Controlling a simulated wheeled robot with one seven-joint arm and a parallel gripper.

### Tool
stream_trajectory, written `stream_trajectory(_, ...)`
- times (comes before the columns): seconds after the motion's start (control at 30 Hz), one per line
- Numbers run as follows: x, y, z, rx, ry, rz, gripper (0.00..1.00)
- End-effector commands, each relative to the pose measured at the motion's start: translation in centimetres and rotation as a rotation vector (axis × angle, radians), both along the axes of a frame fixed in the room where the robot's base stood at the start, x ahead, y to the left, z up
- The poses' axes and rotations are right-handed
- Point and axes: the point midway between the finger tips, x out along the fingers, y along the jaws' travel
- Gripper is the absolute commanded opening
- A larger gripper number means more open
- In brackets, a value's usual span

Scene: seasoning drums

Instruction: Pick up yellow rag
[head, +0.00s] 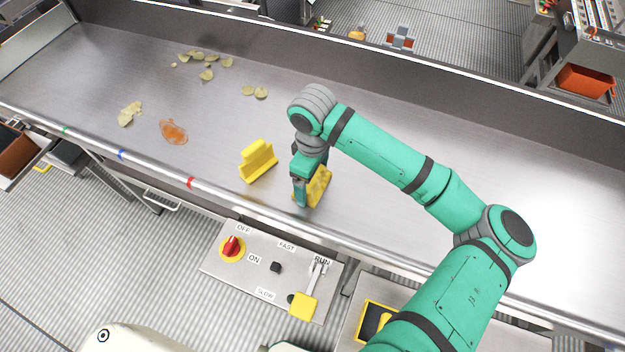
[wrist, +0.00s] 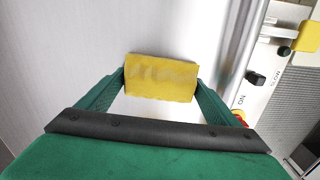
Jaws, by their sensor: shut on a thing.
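The yellow rag (wrist: 161,78) is between the two fingertips of my gripper (wrist: 160,84) in the wrist view, with a fingertip at each side edge. In the head view the yellow rag (head: 319,186) shows beside my gripper (head: 303,190), partly hidden by it. My gripper is low over the metal conveyor trough (head: 370,190), near its front rail. It is shut on the rag. I cannot tell whether the rag still touches the metal.
A yellow scraper-like block (head: 258,162) stands just left of my gripper. An orange spill (head: 173,131) and scattered chips (head: 207,74) lie further left. The control panel (head: 270,270) with a red knob is below the front rail. The trough's right part is clear.

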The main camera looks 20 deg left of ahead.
Motion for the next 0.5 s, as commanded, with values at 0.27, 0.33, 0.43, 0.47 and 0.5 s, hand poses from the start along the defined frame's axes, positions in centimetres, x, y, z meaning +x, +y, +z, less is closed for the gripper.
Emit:
stream_trajectory(0.27, 0.0, 0.2, 2.4, 0.001, -0.002, 0.003, 0.63)
stream_trajectory(0.33, -0.4, 0.3, 3.6, 0.003, -0.003, 0.006, 0.63)
stream_trajectory(0.43, -2.1, 0.5, 5.6, 0.003, -0.003, 0.008, 0.63)
stream_trajectory(0.47, -2.7, 0.7, 6.2, 0.003, -0.002, 0.008, 0.63)
stream_trajectory(0.5, -3.4, 0.8, 7.1, 0.002, -0.004, 0.009, 0.63)
